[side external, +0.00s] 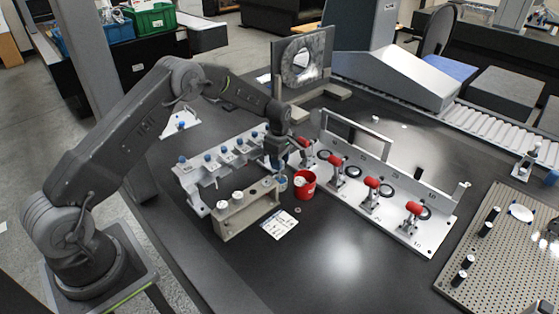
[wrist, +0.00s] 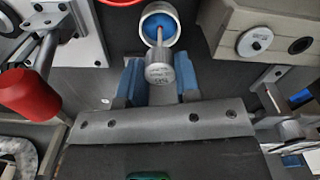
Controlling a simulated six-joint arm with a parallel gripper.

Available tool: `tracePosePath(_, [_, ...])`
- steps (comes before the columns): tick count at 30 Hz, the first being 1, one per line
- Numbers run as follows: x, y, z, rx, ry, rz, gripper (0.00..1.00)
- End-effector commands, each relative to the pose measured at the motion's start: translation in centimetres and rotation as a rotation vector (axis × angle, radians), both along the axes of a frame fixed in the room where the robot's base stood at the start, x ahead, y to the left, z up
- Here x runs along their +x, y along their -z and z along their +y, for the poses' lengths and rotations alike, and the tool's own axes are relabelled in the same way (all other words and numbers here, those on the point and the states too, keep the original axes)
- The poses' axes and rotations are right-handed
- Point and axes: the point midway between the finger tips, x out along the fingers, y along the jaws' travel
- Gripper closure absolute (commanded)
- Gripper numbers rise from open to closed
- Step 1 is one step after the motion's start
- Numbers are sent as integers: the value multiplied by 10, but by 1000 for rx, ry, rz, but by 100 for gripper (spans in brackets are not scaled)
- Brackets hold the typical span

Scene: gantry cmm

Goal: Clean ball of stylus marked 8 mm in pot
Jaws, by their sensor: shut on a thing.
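My gripper (wrist: 160,88) has its blue jaws closed on the silver round body of a stylus (wrist: 159,74), with small engraved marks on its top that I cannot read. The stylus's thin stem points away from the jaws and overlaps the mouth of a small pale pot (wrist: 154,10) with a blue inside. The ball is not clear, and I cannot tell how deep the tip is. In the side view my gripper (side external: 279,163) is just above the small pot (side external: 282,185), beside a red pot (side external: 304,184).
A grey rack (side external: 197,199) with several blue-topped styli stands left. A tan block (side external: 232,222) with holes and pale discs is in front, with a printed card (side external: 279,224) nearby. A metal fixture with red-handled clamps (side external: 371,182) stands right. The dark table front is clear.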

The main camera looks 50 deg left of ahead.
Motion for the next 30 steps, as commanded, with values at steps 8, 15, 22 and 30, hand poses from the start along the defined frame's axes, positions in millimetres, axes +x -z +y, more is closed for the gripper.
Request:
tracePosePath(8, [-1, 1, 0, 0, 392, 2, 89])
tracePosePath(15, [-1, 1, 0, 0, 687, 2, 89])
tracePosePath(22, [0, 1, 0, 0, 743, 2, 89])
tracePosePath(30, [0, 1, 0, 1, 640, 1, 89])
